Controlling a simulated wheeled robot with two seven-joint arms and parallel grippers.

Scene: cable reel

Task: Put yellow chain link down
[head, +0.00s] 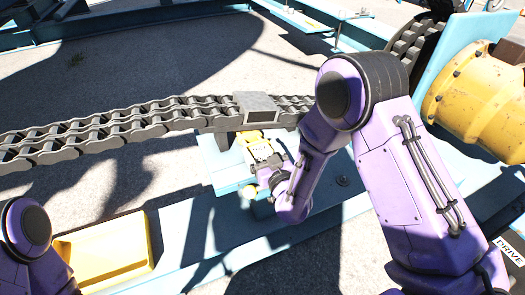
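A small yellow piece (249,139), probably the yellow chain link, shows at the end of my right arm, just below the grey block (258,106) on the chain. My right gripper (262,155) is at this piece, over a light blue plate. Its fingers are small and partly hidden by my own wrist, so I cannot tell whether they are shut on the piece or whether it touches the plate. Only a purple joint of my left arm shows at the lower left. My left gripper is out of view.
A dark roller chain (110,124) runs across to a sprocket (410,45) at the upper right. A yellow cylindrical drive housing (475,100) stands at the right. A yellow tray (105,250) sits at the lower left by the light blue beam (225,225).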

